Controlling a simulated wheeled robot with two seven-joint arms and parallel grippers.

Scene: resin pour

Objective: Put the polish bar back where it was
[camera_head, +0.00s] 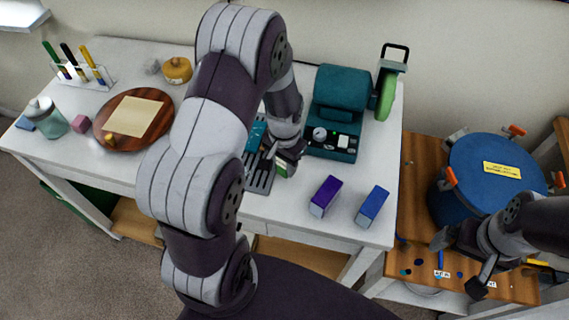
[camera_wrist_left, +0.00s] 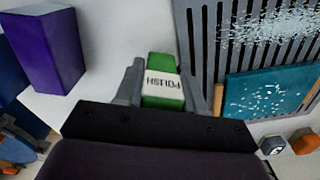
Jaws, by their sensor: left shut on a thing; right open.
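The polish bar (camera_wrist_left: 162,88) is green with a white label reading POLISH, upside down in the left wrist view. In the head view a small part of the polish bar (camera_head: 282,170) shows below my left gripper (camera_head: 281,159). That gripper is shut on it, with one finger on each side in the wrist view. The bar is just right of the grey slotted rack (camera_head: 258,183) in the head view; I cannot tell whether it touches the table. My right gripper (camera_head: 459,264) is open and empty, beside the blue drum.
A purple block (camera_head: 325,196) and a blue block (camera_head: 372,206) stand to the right on the white table. A teal piece (camera_wrist_left: 268,92) lies on the rack. A blue drum (camera_head: 480,165) stands right.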

